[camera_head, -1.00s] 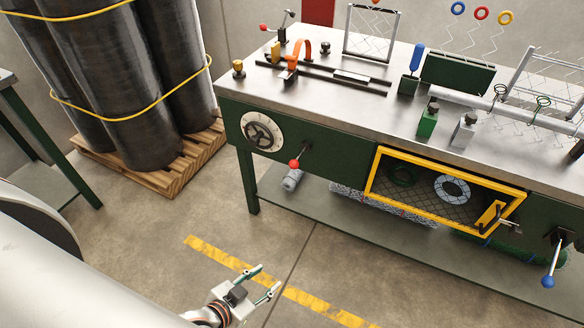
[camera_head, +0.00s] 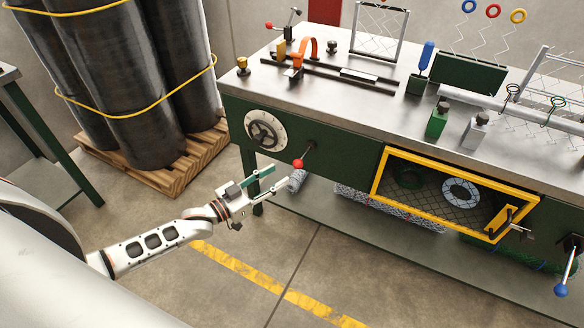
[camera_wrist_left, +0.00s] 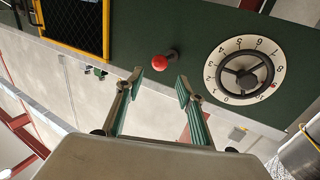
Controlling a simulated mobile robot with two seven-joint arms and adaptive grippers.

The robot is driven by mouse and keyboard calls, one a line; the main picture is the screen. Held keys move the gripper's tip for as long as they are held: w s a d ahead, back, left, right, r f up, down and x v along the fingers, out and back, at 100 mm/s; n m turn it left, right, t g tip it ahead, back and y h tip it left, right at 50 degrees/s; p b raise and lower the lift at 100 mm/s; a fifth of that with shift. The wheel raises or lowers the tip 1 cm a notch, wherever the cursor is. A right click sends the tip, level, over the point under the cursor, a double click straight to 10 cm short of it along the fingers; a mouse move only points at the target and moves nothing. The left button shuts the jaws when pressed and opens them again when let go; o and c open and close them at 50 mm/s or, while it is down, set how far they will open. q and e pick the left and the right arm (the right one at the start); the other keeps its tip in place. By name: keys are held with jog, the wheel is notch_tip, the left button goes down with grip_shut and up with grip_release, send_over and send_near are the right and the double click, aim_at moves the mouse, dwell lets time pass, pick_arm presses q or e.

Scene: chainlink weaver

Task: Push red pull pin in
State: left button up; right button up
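The red pull pin (camera_head: 298,164) is a red ball knob on a short dark rod that sticks out of the green front panel of the bench. It also shows in the left wrist view (camera_wrist_left: 160,62), just beyond the fingertips. My left gripper (camera_head: 281,177) is open, its two fingers apart and empty. It is in front of the bench, to the left of and slightly below the knob in the head view, and does not appear to touch it. In the left wrist view the knob lines up with the gap between the fingers (camera_wrist_left: 160,85). My right gripper is not in view.
A numbered dial with a handwheel (camera_head: 265,130) is left of the knob on the panel. A yellow-framed mesh door (camera_head: 378,185) is to the right. A blue-knobbed lever (camera_head: 561,290) is at far right. The floor before the bench is clear.

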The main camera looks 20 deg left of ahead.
aim_at(294, 166)
pick_arm(q)
jog(key=x, duration=0.7)
jog(key=shift+b, duration=0.35)
grip_shut()
